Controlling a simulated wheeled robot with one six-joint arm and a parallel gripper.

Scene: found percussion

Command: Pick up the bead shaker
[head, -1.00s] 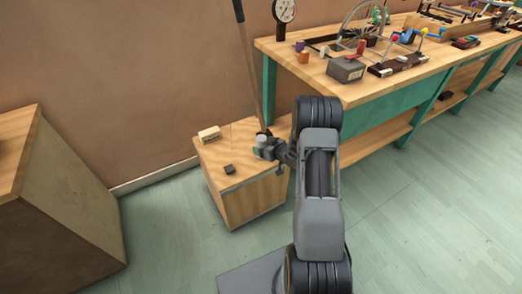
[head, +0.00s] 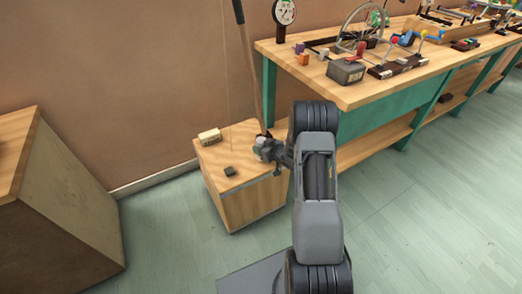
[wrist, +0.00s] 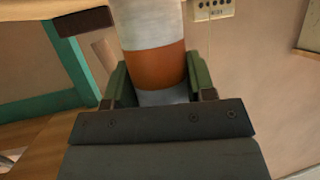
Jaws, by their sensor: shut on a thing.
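The bead shaker, a white cylinder with a broad orange band (wrist: 157,68), stands between the green-padded fingers of my gripper (wrist: 158,88) in the wrist view. The fingers are shut on it from both sides. Its top runs out of the wrist view. In the head view my gripper (head: 263,150) is at the right back of the small wooden cabinet's top (head: 224,160), with the pale shaker small and partly hidden. I cannot tell whether the shaker touches the cabinet top.
A pale box (head: 209,136) and a small dark block (head: 229,171) sit on the cabinet. A long-handled tool (head: 246,60) leans behind my gripper. The workbench (head: 375,90) with several objects is to the right. A wooden unit (head: 60,200) is at left, with open floor between.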

